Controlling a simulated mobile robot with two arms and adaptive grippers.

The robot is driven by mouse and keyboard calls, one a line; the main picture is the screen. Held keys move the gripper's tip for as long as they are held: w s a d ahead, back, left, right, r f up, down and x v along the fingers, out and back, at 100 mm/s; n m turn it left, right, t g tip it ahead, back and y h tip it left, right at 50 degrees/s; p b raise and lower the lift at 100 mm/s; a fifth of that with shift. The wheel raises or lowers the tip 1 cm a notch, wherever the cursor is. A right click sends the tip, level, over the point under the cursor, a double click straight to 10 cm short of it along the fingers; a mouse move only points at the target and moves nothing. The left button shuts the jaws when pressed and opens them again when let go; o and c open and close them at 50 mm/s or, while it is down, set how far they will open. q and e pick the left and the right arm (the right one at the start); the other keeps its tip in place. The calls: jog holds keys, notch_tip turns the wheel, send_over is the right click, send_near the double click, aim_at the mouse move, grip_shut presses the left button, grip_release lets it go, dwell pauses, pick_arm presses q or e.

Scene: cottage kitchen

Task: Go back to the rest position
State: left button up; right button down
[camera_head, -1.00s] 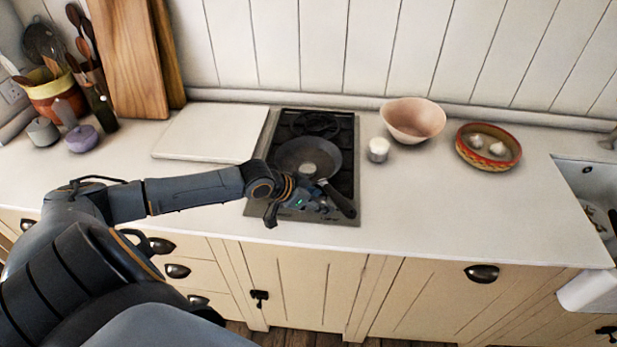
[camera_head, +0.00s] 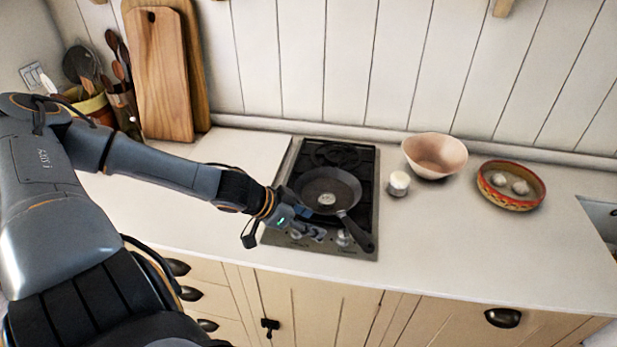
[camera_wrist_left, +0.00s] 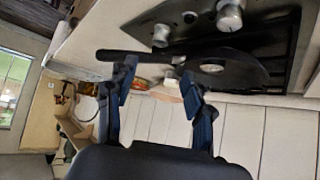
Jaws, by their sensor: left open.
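My left gripper (camera_head: 318,236) is in front of the hob, low over its front edge, beside the pan handle. In the left wrist view the two blue-black fingers of my left gripper (camera_wrist_left: 162,88) stand apart with nothing held between them. A dark frying pan (camera_head: 327,188) sits on the black hob (camera_head: 362,160), its handle pointing to the front right. The pan also shows in the left wrist view (camera_wrist_left: 232,70), with its handle running past the fingers. A small pale round item lies in the pan. My right gripper is not in view.
A small white-topped jar (camera_head: 398,184), a pink bowl (camera_head: 436,154) and a patterned bowl with garlic (camera_head: 511,186) stand right of the hob. Cutting boards (camera_head: 160,75) lean on the wall at the left, near a utensil pot. The counter's front right is clear.

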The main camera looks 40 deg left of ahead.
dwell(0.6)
pick_arm(q)
jog(key=s+d+f+y, duration=0.1)
jog(key=s+d+f, duration=0.35)
jog(key=d, duration=0.25)
jog(key=s+d+f, duration=0.3)
jog(key=d+f, duration=0.2)
jog(key=d, duration=0.2)
jog(key=s+d+n+g+y, duration=0.25)
jog(key=s+g, duration=0.25)
jog(key=s, duration=0.6)
notch_tip(320, 180, down, 30)
jog(key=s+g+b, duration=0.1)
jog(key=b, duration=0.2)
jog(key=s+a+f+g+b, duration=0.1)
jog(key=s+a+f+b, duration=0.1)
jog(key=s+f, duration=1.5)
jog(key=shift+a+f, duration=0.6)
jog(key=shift+f, duration=0.25)
